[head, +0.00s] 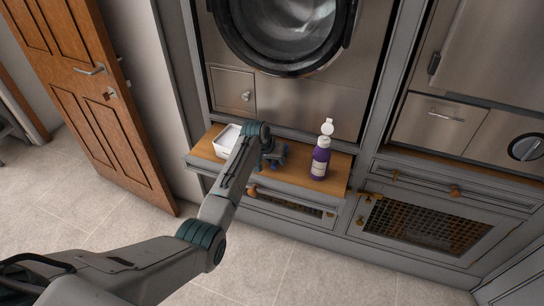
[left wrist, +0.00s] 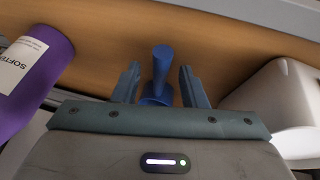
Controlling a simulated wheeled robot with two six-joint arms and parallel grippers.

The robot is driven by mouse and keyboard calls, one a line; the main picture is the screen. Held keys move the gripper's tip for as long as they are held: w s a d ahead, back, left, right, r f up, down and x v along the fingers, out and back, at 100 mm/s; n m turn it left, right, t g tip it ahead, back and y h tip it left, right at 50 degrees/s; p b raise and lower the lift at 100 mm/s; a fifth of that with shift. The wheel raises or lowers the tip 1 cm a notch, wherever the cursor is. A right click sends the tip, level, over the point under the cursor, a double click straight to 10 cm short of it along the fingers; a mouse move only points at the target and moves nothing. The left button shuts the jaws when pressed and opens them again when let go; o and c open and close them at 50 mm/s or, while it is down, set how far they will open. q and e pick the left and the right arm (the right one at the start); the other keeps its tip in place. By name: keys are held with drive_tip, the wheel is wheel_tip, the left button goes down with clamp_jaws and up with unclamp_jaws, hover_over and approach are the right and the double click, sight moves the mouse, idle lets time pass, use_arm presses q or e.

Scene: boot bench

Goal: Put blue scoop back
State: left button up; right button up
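The blue scoop (left wrist: 160,67) shows in the left wrist view, over the wooden shelf, between the two fingers of my left gripper (left wrist: 159,72). The fingers are apart, with a gap to the scoop on each side. In the head view my left gripper (head: 272,157) is low over the wooden pull-out shelf (head: 336,179), between a white box and a purple bottle. There the arm and gripper largely hide the scoop. My right gripper is in neither view.
The white open box (head: 227,142) stands left of my left gripper. The purple bottle (head: 320,163) with a white top stands to its right. A washing machine (head: 285,30) is above and behind the shelf. A wooden door (head: 90,95) is at the left. Front floor is clear.

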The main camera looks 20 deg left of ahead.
use_arm(q)
drive_tip(key=v, duration=1.2)
drive_tip(key=shift+b, duration=0.4)
idle(0.6)
